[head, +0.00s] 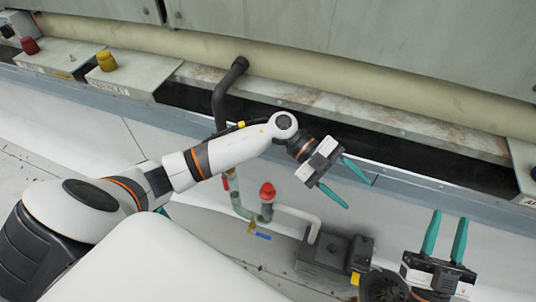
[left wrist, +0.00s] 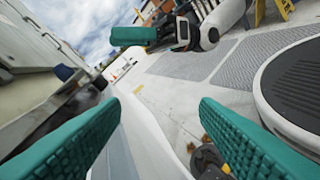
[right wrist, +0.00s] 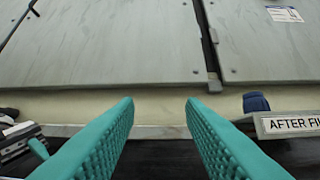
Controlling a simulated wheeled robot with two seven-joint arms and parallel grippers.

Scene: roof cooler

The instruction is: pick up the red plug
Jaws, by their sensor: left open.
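A red plug (head: 30,46) stands on a labelled grey box at the far upper left of the head view. It is out of both wrist views. My left gripper (head: 358,194) is right of centre in the head view, far to the right of the red plug. Its jaws are open and empty, with both teal fingers apart in the left wrist view (left wrist: 160,115). My right gripper (head: 449,217) is at the lower right, farther still from the plug. Its fingers stand apart with nothing between them in the right wrist view (right wrist: 160,110).
A yellow plug (head: 106,61) stands on the adjacent grey box (head: 122,85). A dark bent pipe (head: 219,103) rises right of it. A red-capped valve (head: 267,190) and a pump (head: 325,258) are below. A blue plug (right wrist: 255,102) stands by an "AFTER FI" label (right wrist: 293,123).

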